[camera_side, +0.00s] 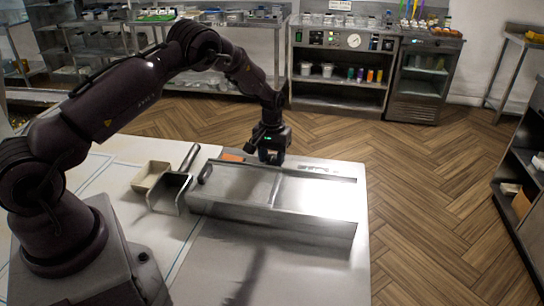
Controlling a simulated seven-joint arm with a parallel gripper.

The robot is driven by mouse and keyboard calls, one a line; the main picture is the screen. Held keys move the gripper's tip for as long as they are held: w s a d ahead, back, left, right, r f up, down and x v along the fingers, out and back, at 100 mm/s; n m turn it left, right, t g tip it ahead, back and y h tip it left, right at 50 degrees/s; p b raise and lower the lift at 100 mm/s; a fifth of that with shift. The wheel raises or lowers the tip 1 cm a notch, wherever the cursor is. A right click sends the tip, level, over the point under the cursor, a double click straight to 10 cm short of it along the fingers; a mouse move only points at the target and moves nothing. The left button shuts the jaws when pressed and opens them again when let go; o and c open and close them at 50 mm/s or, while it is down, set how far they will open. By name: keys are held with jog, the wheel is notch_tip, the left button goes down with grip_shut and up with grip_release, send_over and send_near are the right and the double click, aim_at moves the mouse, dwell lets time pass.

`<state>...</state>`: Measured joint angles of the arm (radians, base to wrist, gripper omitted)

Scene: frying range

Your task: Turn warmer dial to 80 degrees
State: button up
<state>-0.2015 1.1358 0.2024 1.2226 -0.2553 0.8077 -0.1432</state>
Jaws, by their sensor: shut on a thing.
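The warmer (325,222) is a long, low metal unit on the pale counter, with a raised divider across its top. My gripper (271,160) points down at the warmer's far edge, left of its middle. Its jaws are shut on a small part there, which I take to be the warmer dial. The gripper hides the dial, so its markings and the angle it is set to cannot be read from this side.
The counter (310,281) is clear in front. Shelving stands across the floor.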

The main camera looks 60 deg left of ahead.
aim_at(271, 157)
jog(key=o, duration=0.9)
notch_tip(271, 157, up, 13)
jog(key=shift+r, duration=0.1)
jog(key=s+d+r+m+t, duration=0.2)
jog(key=s+d+r, duration=0.3)
jog(key=s, duration=0.4)
jog(key=s+d+r+m+t, duration=0.1)
jog(key=s+d+r, duration=0.4)
jog(key=s, duration=0.5)
jog(key=s+d+r+m+t, duration=0.2)
jog(key=s+d+r+m, duration=0.2)
jog(key=s+d+r, duration=0.2)
jog(key=shift+s+d+r+t, duration=0.1)
jog(key=shift+s+r, duration=0.35)
jog(key=shift+s, duration=0.3)
jog(key=shift+s+a+r+t, duration=0.1)
jog(key=shift+s+r, duration=0.3)
jog(key=shift+s, duration=0.3)
jog(key=shift+s+d+r+t, duration=0.1)
jog(key=shift+s+r, duration=0.35)
jog(key=shift+s, duration=0.3)
